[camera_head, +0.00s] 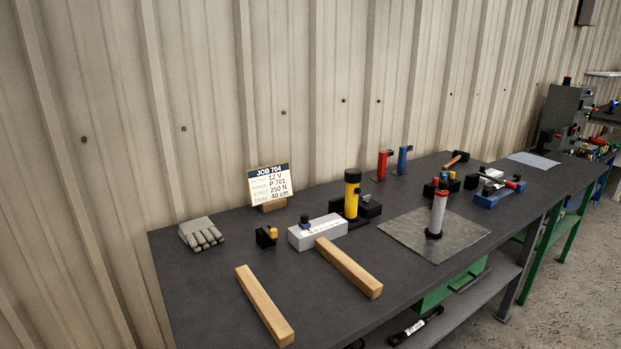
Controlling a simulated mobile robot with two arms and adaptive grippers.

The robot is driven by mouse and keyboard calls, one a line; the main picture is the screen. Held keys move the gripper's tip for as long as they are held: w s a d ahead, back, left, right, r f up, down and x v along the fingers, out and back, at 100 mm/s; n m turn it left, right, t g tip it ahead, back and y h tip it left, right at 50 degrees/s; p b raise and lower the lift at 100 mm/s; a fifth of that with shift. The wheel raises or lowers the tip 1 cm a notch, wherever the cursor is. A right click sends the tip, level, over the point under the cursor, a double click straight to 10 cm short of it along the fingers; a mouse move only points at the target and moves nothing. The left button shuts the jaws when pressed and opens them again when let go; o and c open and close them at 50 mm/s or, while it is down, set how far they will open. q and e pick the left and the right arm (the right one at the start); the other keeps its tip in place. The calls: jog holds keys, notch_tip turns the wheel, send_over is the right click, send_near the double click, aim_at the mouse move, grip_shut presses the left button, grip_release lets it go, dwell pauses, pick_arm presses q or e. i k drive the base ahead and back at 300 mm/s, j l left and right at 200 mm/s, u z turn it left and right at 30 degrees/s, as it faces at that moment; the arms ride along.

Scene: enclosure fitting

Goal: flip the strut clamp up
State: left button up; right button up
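I cannot tell for sure which item is the strut clamp. A blue block (497,194) on the right half of the bench carries small grey, black and red parts; their detail is too small to read. A red upright piece (383,164) and a blue upright piece (404,159) stand on small feet at the back of the bench. A dark rod-like item with a white label (416,327) lies on the shelf below. Neither of my grippers is in view.
The dark bench (213,263) holds a grey glove (201,234), a job card (270,182), two wooden bars (265,307) (349,268), a pale block (317,232), a yellow black-capped cylinder (352,196) and a red-topped white cylinder (438,212) on a grey mat (408,231).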

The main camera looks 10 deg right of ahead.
aim_at(514, 185)
jog(key=l+z, duration=0.3)
jog(key=l, duration=0.15)
jog(key=i+l+z, duration=0.15)
jog(key=l+z, duration=0.35)
jog(key=z, duration=0.15)
jog(key=i+l+z, duration=0.1)
jog(key=z, duration=0.25)
jog(key=i+l+u, duration=0.1)
jog(key=i+l, duration=0.45)
jog(key=i+l+u, duration=0.1)
jog(key=i+l, duration=0.4)
jog(key=l, duration=0.15)
jog(key=i+l, duration=0.5)
jog(key=l, duration=0.15)
jog(key=u, duration=0.05)
